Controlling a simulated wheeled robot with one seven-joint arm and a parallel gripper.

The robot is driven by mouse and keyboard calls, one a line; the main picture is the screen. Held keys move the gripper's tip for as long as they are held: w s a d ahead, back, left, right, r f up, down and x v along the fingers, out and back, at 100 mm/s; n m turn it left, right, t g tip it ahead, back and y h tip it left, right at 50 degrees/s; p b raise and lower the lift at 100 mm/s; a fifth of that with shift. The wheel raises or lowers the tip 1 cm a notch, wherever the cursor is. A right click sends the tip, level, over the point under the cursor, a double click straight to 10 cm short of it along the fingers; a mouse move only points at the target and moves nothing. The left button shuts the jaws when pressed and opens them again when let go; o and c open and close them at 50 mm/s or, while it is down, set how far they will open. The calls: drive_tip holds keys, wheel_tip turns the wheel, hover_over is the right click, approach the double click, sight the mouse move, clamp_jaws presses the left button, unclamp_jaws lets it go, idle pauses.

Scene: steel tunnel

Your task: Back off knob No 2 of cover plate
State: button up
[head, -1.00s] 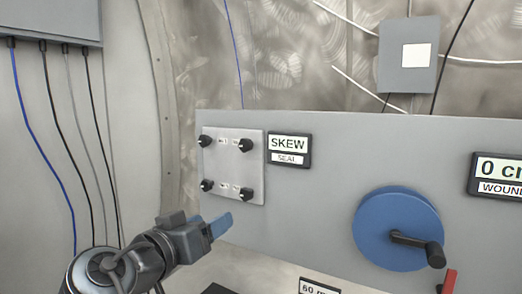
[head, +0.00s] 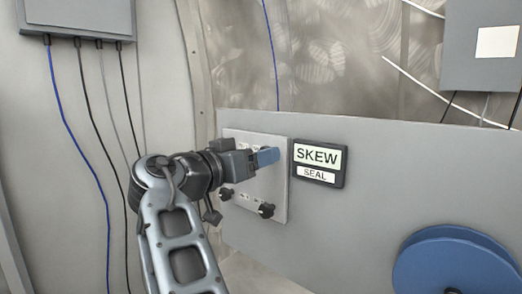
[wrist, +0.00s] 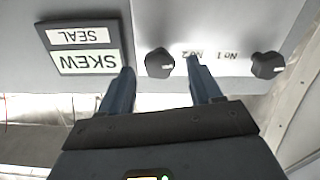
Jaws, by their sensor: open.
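The light cover plate (head: 278,188) is fixed to the grey panel, with black knobs on it. In the wrist view, which shows the labels upside down, knob No 2 (wrist: 158,63) lies between my two blue fingertips, with a gap to each side. Knob No 1 (wrist: 266,66) is to the right, outside the fingers. My gripper (head: 268,156) is open at the plate's upper right in the head view, where it hides knob No 2. I cannot tell how far the fingertips reach around the knob.
Two lower knobs show, at lower right (head: 266,210) and lower left (head: 227,194). A sign reading SKEW SEAL (head: 318,163) sits just right of the plate, close to the fingers. A blue wheel (head: 455,265) is at lower right. A wall box with cables (head: 78,18) hangs at upper left.

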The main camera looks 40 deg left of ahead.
drive_tip(key=shift+w, duration=0.7)
drive_tip(key=shift+c, duration=0.5)
drive_tip(key=c, duration=0.9)
drive_tip(key=shift+c, duration=0.2)
drive_tip(key=shift+n, duration=0.4)
drive_tip(key=shift+f+n+p, duration=0.15)
drive_tip(key=shift+n+p, duration=1.45)
drive_tip(key=shift+n, duration=6.3)
